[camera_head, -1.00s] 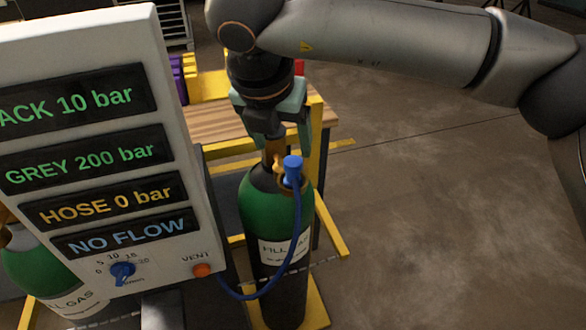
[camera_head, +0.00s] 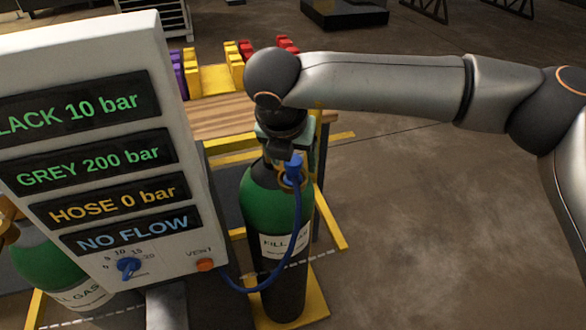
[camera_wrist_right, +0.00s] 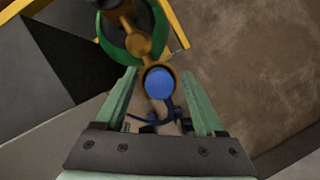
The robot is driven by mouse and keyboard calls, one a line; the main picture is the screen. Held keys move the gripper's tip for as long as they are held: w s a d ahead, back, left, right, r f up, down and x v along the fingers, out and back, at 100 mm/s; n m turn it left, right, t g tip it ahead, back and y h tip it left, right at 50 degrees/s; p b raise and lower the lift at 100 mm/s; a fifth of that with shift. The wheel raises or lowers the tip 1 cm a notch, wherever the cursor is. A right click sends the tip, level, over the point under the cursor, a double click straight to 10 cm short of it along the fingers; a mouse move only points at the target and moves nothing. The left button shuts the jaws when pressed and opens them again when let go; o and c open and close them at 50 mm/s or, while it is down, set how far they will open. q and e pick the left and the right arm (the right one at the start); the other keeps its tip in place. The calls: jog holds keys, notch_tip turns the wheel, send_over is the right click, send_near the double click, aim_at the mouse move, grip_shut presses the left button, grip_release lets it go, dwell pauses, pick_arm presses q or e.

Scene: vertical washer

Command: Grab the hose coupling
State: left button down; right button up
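The blue hose coupling (camera_head: 292,170) sits on the brass valve (camera_head: 281,182) of the green and black gas cylinder (camera_head: 270,212). A blue hose (camera_head: 297,220) hangs from it. In the right wrist view the coupling (camera_wrist_right: 159,83) shows as a round blue cap on the brass fitting (camera_wrist_right: 140,47). My right gripper (camera_wrist_right: 158,75) is open, with the cap between its fingertips and a gap on each side. In the head view this gripper (camera_head: 287,147) is just above and behind the coupling, its fingers mostly hidden. My left gripper is not in view.
The display panel (camera_head: 105,150) stands close on the left, with a blue knob (camera_head: 128,268) and an orange vent button (camera_head: 205,265). A yellow-framed wooden bench (camera_head: 220,120) holding coloured blocks is behind. The floor (camera_head: 420,220) to the right is clear.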

grip_shut()
dwell(0.3)
jog(key=shift+r, duration=0.1)
